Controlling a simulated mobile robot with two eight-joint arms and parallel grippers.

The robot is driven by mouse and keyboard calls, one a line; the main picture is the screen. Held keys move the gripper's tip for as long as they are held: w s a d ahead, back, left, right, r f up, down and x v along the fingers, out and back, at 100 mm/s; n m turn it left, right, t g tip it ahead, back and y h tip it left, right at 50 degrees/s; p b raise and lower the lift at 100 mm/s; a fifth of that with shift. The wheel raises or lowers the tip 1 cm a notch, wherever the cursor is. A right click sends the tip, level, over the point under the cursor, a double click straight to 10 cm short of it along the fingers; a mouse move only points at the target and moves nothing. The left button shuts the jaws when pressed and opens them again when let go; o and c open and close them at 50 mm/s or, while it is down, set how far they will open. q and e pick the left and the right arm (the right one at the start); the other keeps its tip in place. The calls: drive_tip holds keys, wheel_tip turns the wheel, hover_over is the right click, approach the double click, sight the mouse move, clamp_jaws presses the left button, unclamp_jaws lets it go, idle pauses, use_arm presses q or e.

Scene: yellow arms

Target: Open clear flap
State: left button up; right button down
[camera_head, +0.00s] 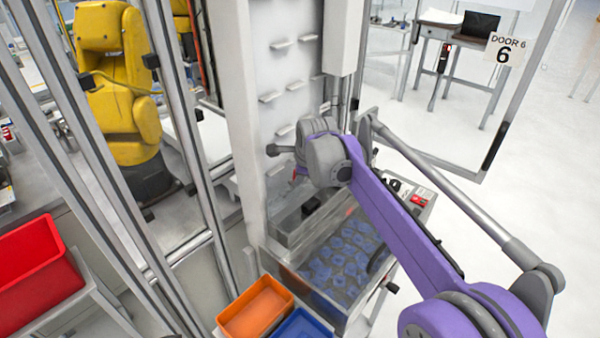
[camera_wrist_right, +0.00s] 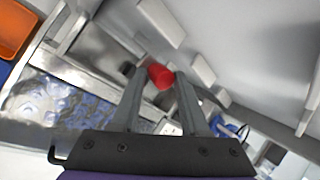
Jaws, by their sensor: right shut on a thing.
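A clear panel (camera_head: 335,262), which looks like the clear flap, lies in front of blue round parts in a metal bin at the foot of the white column. The blue parts and clear front also show at the left of the right wrist view (camera_wrist_right: 58,100). My right gripper (camera_wrist_right: 160,82) is shut on a small red knob-like piece (camera_wrist_right: 159,76) between its fingertips. In the head view a bit of red (camera_head: 295,174) shows beside my wrist, which hides most of the fingers. I cannot tell how the red piece joins the flap. My left gripper is not in view.
A white column (camera_head: 250,90) with small ledges rises behind the bin. An orange tray (camera_head: 256,308) and a blue tray (camera_head: 302,325) stand at its front left. Metal posts stand further left.

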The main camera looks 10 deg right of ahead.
drive_tip(key=shift+a, duration=0.15)
drive_tip(key=c, duration=0.6)
unclamp_jaws()
drive_tip(key=shift+w+f, duration=0.1)
drive_tip(key=shift+f, duration=0.05)
drive_tip(key=v, duration=1.1)
